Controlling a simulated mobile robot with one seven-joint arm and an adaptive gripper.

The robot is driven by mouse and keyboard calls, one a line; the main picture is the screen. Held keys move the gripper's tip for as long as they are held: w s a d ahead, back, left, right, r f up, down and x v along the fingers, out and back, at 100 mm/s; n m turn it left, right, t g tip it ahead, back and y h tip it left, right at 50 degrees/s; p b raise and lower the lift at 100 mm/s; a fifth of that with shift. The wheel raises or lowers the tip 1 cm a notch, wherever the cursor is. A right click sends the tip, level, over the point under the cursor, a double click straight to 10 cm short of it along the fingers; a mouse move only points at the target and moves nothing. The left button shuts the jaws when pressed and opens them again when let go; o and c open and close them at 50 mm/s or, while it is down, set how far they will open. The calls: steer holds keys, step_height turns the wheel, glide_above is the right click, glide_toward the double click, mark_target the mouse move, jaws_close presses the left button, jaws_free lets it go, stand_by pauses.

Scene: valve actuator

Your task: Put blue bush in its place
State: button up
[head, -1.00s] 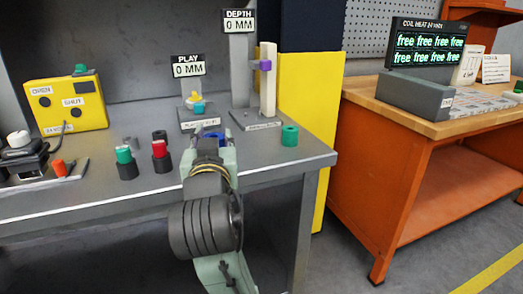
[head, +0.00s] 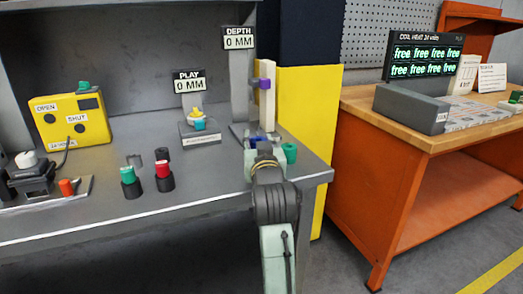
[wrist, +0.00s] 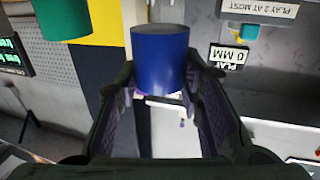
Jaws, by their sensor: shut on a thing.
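The blue bush (wrist: 160,58) is a smooth blue cylinder held between the fingers of my gripper (wrist: 160,84) in the wrist view. In the head view my gripper (head: 262,148) is over the right part of the grey bench, in front of the depth gauge (head: 266,97), and mostly hides the bush. The depth gauge has a pale post with a purple slider and a sign reading 0 MM. The play gauge (head: 199,127), with a yellow and teal top, stands to the left and also reads 0 MM. I cannot tell the bush's height above the bench.
A green bush (head: 290,152) is just right of my gripper; it also shows in the wrist view (wrist: 65,18). Green and red capped black pieces (head: 164,177) stand left of it. A yellow OPEN/SHUT box (head: 70,121) is further left. An orange workbench (head: 375,190) stands at right.

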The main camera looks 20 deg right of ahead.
steer(key=shift+w+d, duration=0.35)
steer(key=shift+d, duration=0.3)
steer(key=shift+a+f, duration=0.15)
steer(key=shift+f, duration=0.8)
steer(key=shift+s+f+p, duration=0.1)
steer(key=shift+f+p, duration=0.4)
steer(key=shift+f, duration=0.1)
steer(key=shift+f, duration=0.15)
steer(key=o, duration=1.2)
steer(key=shift+f+b, duration=0.15)
steer(key=shift+b, duration=0.2)
